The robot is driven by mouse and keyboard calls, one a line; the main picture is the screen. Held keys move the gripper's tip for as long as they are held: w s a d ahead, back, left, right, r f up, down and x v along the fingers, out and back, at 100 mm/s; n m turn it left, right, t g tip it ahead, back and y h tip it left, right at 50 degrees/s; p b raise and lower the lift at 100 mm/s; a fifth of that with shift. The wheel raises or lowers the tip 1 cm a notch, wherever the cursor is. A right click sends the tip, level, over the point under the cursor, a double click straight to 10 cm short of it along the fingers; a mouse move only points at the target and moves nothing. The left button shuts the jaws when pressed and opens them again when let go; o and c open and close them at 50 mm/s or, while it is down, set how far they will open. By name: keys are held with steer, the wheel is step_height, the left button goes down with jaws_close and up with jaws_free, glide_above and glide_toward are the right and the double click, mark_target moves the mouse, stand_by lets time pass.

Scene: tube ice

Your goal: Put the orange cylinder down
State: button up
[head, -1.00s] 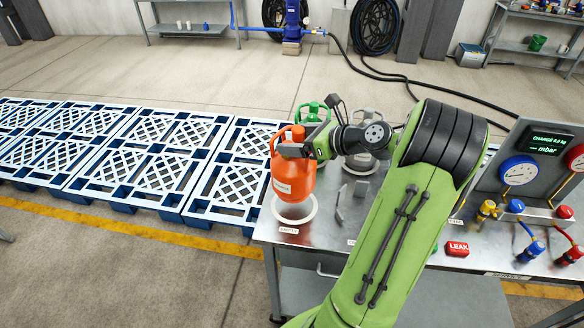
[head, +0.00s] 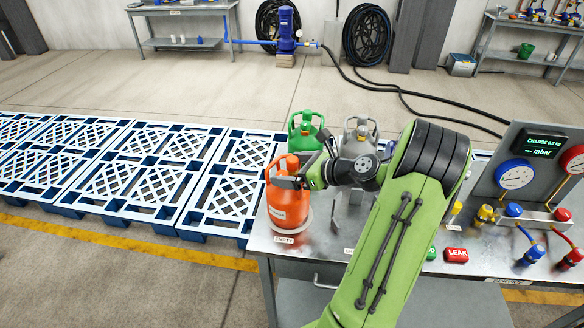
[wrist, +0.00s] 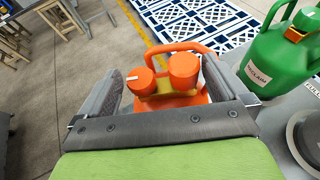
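The orange cylinder (head: 289,207) stands upright at the near left corner of the metal bench, over the white ring (head: 309,222) behind the EMPTY label. It appears to touch the bench; its base hides most of the ring. My gripper (head: 290,181) is at its upper part, reaching in from the right. In the wrist view the orange cylinder (wrist: 170,103) lies between the two fingers of my gripper (wrist: 165,80), with its handle and two knobs pointing up.
A green cylinder (head: 305,135) labelled RECLAIM and a grey cylinder (head: 358,130) stand close behind on the bench. Blue and white pallets (head: 150,175) lie to the left. A gauge panel (head: 538,160), valves and a red LEAK button (head: 457,255) are at the right.

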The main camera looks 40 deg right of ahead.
steer(key=shift+r, duration=0.1)
steer(key=shift+s+d+r, duration=0.1)
steer(key=shift+s+r, duration=0.1)
steer(key=shift+s, duration=0.1)
steer(key=p+v, duration=0.2)
steer(key=v, duration=0.9)
steer(key=w+a+r+n+g, duration=0.15)
steer(key=a+n+g, duration=0.25)
steer(key=a+n, duration=0.5)
steer(key=w+a+r+n+g, duration=0.1)
steer(key=w+a+n+g, duration=0.2)
steer(key=a+n, duration=0.6)
steer(key=s+a+r+n+h, duration=0.3)
steer(key=s+a+n, duration=0.8)
steer(key=s+n, duration=0.2)
steer(key=shift+s+a+n+g+h, duration=0.3)
steer(key=shift+s+n, duration=0.05)
steer(key=shift+n, duration=0.65)
